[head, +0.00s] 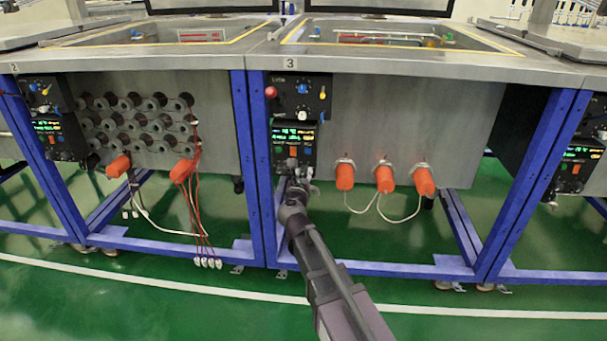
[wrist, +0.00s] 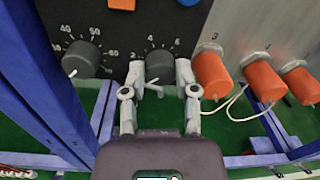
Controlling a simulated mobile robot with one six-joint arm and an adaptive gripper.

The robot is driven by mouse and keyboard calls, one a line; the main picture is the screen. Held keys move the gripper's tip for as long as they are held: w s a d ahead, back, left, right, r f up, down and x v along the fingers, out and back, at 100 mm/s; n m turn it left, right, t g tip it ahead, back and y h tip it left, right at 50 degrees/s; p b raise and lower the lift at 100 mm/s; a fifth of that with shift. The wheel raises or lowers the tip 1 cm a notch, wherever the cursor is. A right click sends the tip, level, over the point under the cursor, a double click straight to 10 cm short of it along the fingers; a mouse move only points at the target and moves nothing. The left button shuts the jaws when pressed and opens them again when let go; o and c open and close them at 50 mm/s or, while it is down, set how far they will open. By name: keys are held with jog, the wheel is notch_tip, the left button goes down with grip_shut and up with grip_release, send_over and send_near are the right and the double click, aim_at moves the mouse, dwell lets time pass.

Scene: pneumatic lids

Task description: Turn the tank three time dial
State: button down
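Tank three's black control panel (head: 281,137) is on the left side of the tank front under the "3" label, with lit displays and small buttons. In the wrist view, a dark round dial (wrist: 160,64) with small numbers around it, such as 2 and 6, is between the fingertips of my gripper (wrist: 160,76). A second dark dial (wrist: 82,59) with larger numbers, such as 40 and 60, is to its left, clear of the fingers. The fingers stand apart on both sides of the middle dial and hide its edges. I cannot tell whether they press on it.
Several orange plugs (wrist: 212,76) with white cables are close to the right of my gripper. A blue frame post (wrist: 60,85) is to the left. Tank two (head: 130,115), with its own panel and red cables, stands at the left. Green floor is below.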

jog(key=shift+m, duration=0.4)
jog(key=m, duration=0.5)
jog(key=shift+w+d+m+p, duration=0.1)
jog(key=shift+m+p, duration=0.2)
jog(key=shift+m, duration=0.1)
jog(key=m, duration=0.6)
jog(key=shift+d+y, duration=0.15)
jog(key=shift+y, duration=0.15)
jog(key=m, duration=0.3)
jog(key=shift+m+g, duration=0.3)
jog(key=shift+m, duration=0.1)
jog(key=m, duration=0.3)
jog(key=m+y, duration=0.1)
jog(key=m, duration=0.5)
jog(key=shift+f+m, duration=0.1)
jog(key=shift+m, duration=0.2)
